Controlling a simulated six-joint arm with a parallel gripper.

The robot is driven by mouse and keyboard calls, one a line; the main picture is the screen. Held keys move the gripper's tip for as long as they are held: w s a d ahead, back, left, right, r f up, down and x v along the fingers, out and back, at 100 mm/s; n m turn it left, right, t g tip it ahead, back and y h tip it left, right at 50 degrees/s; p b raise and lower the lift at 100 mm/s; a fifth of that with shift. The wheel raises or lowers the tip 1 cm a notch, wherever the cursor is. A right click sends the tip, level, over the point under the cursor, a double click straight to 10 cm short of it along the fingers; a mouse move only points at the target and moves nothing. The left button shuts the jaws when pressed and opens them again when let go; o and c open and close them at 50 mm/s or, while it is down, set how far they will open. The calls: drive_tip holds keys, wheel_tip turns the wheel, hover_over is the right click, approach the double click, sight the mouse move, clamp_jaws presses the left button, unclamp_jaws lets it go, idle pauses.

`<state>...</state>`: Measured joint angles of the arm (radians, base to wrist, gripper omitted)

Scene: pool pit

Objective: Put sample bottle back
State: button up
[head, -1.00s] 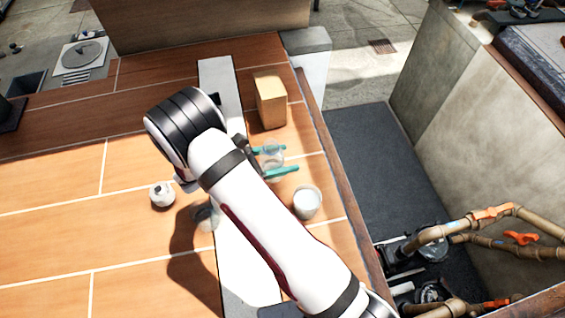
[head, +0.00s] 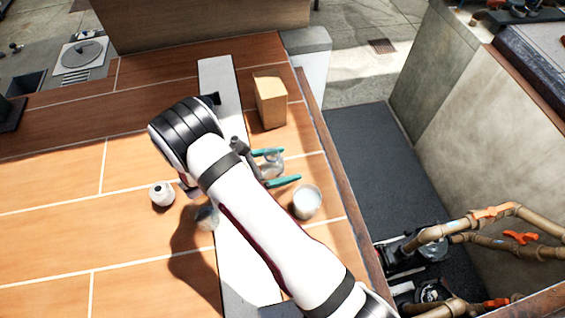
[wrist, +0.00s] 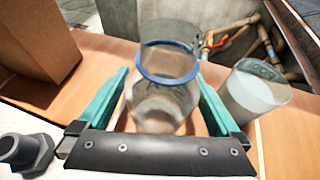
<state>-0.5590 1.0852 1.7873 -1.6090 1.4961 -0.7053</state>
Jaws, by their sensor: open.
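A clear jar-like bottle with a blue rim, which looks like the sample bottle (wrist: 166,95), stands upright between the two teal fingers of my gripper (head: 288,166) in the wrist view. It also shows faintly between the fingers in the head view (head: 272,164). The fingers are open, with a visible gap on each side of the bottle. Its base is partly hidden by the gripper body in the wrist view. It looks slightly blurred there.
A clear cup with pale contents (head: 307,202) stands just right of my gripper. A cardboard box (head: 271,101) stands behind it. A small white bottle (head: 162,194) and another clear vessel (head: 206,218) are to the left. The counter edge drops to a pit with pipes on the right.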

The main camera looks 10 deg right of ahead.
drive_tip(key=v, duration=1.1)
drive_tip(key=shift+a+r, duration=0.15)
drive_tip(key=shift+s+a+r, duration=0.1)
drive_tip(key=shift+a+r, duration=0.05)
drive_tip(key=shift+a, duration=0.15)
